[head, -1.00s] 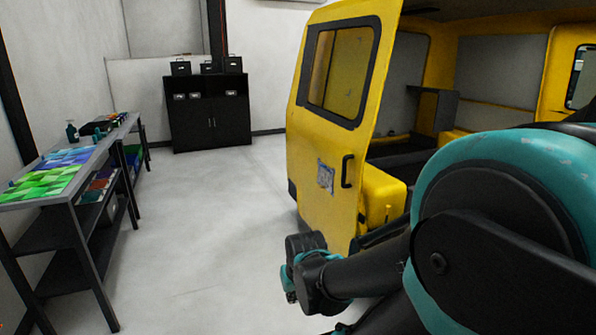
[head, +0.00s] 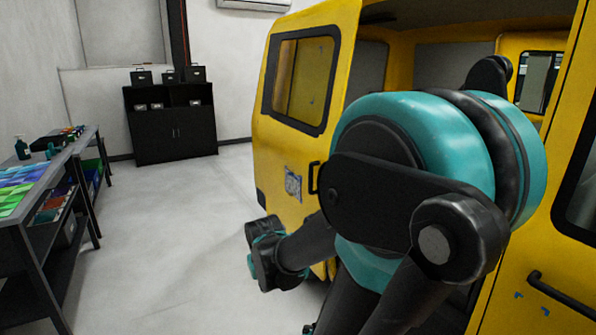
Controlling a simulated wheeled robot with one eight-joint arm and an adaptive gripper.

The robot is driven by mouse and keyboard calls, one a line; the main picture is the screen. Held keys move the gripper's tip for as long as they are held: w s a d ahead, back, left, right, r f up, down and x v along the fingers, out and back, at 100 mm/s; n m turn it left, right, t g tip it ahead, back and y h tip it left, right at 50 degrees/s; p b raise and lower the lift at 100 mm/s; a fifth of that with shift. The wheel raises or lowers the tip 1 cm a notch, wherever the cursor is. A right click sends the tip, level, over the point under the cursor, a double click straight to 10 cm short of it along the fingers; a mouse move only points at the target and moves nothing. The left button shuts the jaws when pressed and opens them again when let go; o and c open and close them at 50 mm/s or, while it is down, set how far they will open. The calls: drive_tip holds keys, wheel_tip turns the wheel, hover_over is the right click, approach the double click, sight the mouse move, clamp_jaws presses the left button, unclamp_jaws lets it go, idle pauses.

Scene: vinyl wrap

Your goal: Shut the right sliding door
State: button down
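My teal and black arm crosses the doorway and hides much of the opening and the door's lower right part. The far end of my arm (head: 262,258) shows left of and below the handle in the picture. I cannot make out fingers there, nor whether it touches the door. Nothing held is visible.
Another yellow van panel with a black handle (head: 562,298) is close at the right. A workbench (head: 60,155) with colour samples and bottles stands at the left. A black cabinet (head: 172,130) is at the back. The grey floor between them is clear.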

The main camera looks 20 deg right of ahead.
drive_tip(key=w+d+r+g+h, duration=0.15)
drive_tip(key=w+d+r, duration=0.3)
drive_tip(key=w, duration=0.65)
drive_tip(key=w+d+r+n+h, duration=0.1)
drive_tip(key=w+d+r+h, duration=0.2)
drive_tip(key=w+d, duration=0.5)
drive_tip(key=w+d+r+g+h, duration=0.1)
drive_tip(key=w+d+r+h, duration=0.25)
drive_tip(key=w, duration=0.95)
drive_tip(key=w+d+r+g+h, duration=0.15)
drive_tip(key=w+d+h, duration=0.4)
drive_tip(key=w, duration=0.65)
drive_tip(key=w+d+g+h, duration=0.35)
drive_tip(key=w+d, duration=0.25)
drive_tip(key=w, duration=0.6)
drive_tip(key=s+d+r, duration=0.1)
drive_tip(key=s+d, duration=0.4)
drive_tip(key=d, duration=0.5)
drive_tip(key=shift+s+d+r+m+t, duration=0.2)
drive_tip(key=shift+d+r+m+t, duration=0.1)
drive_tip(key=shift+m+t, duration=0.1)
drive_tip(key=shift+s, duration=0.1)
